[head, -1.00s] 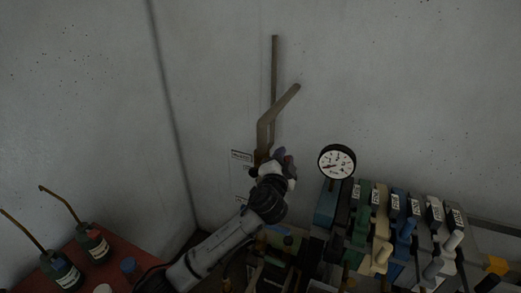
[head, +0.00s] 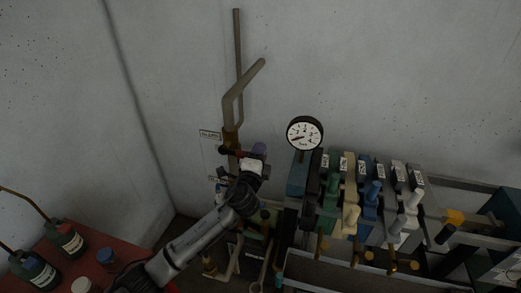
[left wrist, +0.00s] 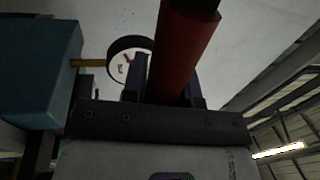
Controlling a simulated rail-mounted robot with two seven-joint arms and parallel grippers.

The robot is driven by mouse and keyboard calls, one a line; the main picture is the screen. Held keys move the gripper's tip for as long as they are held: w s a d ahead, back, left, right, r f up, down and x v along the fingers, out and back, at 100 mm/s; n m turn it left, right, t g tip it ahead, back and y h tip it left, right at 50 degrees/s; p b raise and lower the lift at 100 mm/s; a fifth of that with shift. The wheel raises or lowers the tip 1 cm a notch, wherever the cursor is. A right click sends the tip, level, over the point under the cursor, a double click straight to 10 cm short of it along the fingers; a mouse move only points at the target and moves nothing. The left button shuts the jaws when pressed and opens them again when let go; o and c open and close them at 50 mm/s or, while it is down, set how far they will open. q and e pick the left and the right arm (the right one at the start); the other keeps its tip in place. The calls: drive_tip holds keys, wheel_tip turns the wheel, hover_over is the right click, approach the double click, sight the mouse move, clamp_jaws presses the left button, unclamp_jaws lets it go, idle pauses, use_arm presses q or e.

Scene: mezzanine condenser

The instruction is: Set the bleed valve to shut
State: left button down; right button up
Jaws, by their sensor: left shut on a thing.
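The bleed valve appears to be the one on the brown upright pipe (head: 231,110) at the back wall, beside a small white label (head: 209,135). A dark red handle (head: 223,150) shows at this pipe in the head view, lying roughly across it. My left gripper (head: 247,153) is at the pipe, just right of it, and hides part of the valve. In the left wrist view a red lever (left wrist: 182,55) runs between the two dark blue fingers of my gripper (left wrist: 165,90), which are shut on it. My right gripper is not in view.
A round dial gauge (head: 305,133) stands close right of the gripper, on a blue block (head: 297,176). Several coloured blocks with levers fill the bench to the right. A red table (head: 103,262) with bottles (head: 67,238) is at lower left. More pipework is below the gripper.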

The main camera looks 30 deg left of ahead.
use_arm(q)
drive_tip(key=shift+a+f, duration=0.1)
drive_tip(key=shift+f, duration=0.1)
idle(0.3)
drive_tip(key=c, duration=0.9)
unclamp_jaws()
drive_tip(key=shift+b+v, duration=0.6)
drive_tip(key=shift+v, duration=6.35)
